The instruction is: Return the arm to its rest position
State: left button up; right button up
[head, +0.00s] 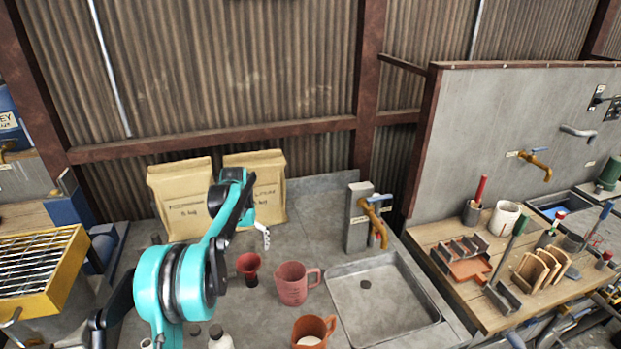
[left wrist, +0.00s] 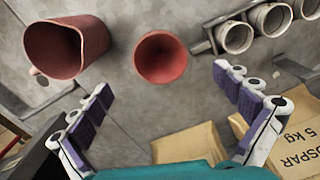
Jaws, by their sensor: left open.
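My left arm, teal and black, rises from the bottom left of the head view. Its gripper (head: 264,236) is above the grey counter, in front of the paper sacks and above the small red cup or funnel (head: 248,264). In the left wrist view the gripper (left wrist: 164,84) has its padded fingers spread wide with nothing between them. The red cup or funnel (left wrist: 160,58) appears beyond the fingertips, apart from them. A red jug (left wrist: 66,48) is at upper left there, and in the head view it stands right of the cup (head: 292,284). My right gripper is not seen.
Two paper sacks (head: 184,205) (head: 268,175) stand at the back. A brass tap (head: 376,215) rises behind a sink basin (head: 382,300). An orange-brown jug (head: 313,330) and white bottle (head: 220,341) are in front. Metal cups (left wrist: 235,37) sit in a rack.

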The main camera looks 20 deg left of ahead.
pick_arm(q)
jog(key=s+d+r+m+t+b, duration=0.1)
jog(key=s+d+r+t, duration=0.1)
jog(key=s+d+r, duration=0.3)
jog(key=s+d+r+t+b, duration=0.1)
jog(key=s+d+r, duration=0.2)
jog(key=s+d, duration=0.35)
jog(key=s+d+f+m+t+b, duration=0.1)
jog(key=s+d+f+t, duration=0.1)
jog(key=s+d, duration=0.3)
jog(key=s+d+f+m+t+b, duration=0.1)
jog(key=s+d+f, duration=0.4)
jog(key=s, duration=0.7)
jog(key=shift+t, duration=0.6)
